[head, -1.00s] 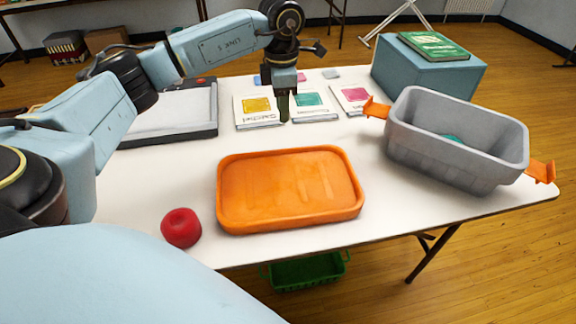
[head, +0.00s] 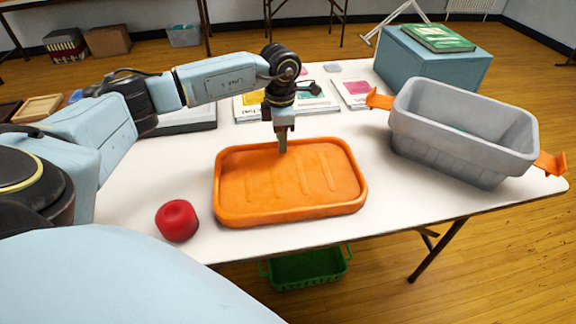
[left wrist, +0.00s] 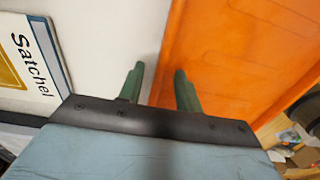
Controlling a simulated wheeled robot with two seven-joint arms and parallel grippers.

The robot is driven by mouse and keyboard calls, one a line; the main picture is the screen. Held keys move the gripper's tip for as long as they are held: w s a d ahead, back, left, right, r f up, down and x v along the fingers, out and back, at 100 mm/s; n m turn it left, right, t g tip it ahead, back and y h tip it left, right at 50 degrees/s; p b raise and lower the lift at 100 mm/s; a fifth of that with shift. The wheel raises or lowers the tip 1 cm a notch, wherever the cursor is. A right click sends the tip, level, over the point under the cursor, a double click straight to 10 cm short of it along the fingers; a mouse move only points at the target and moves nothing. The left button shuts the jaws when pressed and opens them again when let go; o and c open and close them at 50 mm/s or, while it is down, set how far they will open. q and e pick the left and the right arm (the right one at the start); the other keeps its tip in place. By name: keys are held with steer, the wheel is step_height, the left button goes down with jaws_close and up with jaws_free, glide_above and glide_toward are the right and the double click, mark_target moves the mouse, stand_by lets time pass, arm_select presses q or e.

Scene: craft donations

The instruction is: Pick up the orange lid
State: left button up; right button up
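The orange lid (head: 290,180) is a shallow rectangular tray shape lying flat on the white table, front and centre in the head view. It also fills the right part of the left wrist view (left wrist: 240,60). My left gripper (head: 283,148) points down at the lid's far edge. In the left wrist view its two green fingers (left wrist: 159,70) are apart with nothing held, one on each side of the lid's edge as seen from there. I cannot tell whether they touch the lid. My right gripper is not in view.
A grey bin (head: 450,150) with orange handles stands right of the lid. A red round object (head: 177,220) lies at its front left. Booklets and a blue box (head: 435,70) with a green book (head: 438,38) are behind. A green basket (head: 308,268) is below the table.

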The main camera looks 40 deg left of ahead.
arm_select(q)
jaws_close()
stand_by(0.4)
